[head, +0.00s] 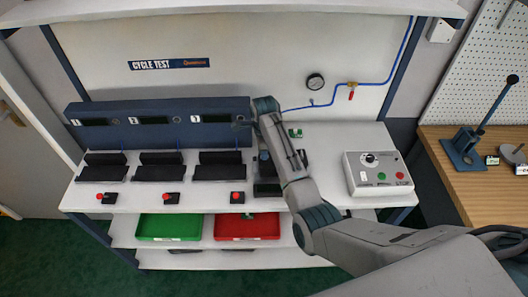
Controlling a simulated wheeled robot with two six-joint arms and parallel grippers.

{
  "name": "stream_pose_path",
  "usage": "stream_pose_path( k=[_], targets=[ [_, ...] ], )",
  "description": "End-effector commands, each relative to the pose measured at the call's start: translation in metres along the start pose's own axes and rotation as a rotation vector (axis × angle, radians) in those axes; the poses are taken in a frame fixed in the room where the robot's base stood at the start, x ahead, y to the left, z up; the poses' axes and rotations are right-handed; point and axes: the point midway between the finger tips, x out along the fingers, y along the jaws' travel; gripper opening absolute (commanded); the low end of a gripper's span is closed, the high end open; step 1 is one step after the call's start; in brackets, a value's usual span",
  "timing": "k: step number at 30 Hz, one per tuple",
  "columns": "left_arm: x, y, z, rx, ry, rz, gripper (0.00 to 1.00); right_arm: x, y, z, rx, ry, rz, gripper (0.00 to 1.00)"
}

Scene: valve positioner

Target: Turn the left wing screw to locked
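My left gripper is not in view.
A blue test console (157,108) stands behind black fixtures with red buttons. A control box (377,174) sits at the right of the bench (335,146). Green (168,226) and red (247,226) trays lie below.

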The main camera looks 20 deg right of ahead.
Motion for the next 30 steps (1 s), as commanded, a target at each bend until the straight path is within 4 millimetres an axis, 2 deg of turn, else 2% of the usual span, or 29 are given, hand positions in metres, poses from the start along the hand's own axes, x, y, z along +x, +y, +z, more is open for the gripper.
stream_pose_path(
  k=[9,21,25,30],
  targets=[
    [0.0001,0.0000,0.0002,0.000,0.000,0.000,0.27,0.0008,0.0005,-0.0004,0.072,0.001,0.002,0.00],
    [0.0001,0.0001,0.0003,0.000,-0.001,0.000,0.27,0.0010,0.0007,-0.0004,0.078,0.001,0.002,0.00],
    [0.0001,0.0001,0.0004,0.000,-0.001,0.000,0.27,0.0009,0.0006,-0.0004,0.077,0.001,0.002,0.27],
    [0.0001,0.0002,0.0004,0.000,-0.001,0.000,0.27,0.0005,0.0003,-0.0003,0.077,0.001,0.001,0.27]
  ],
)
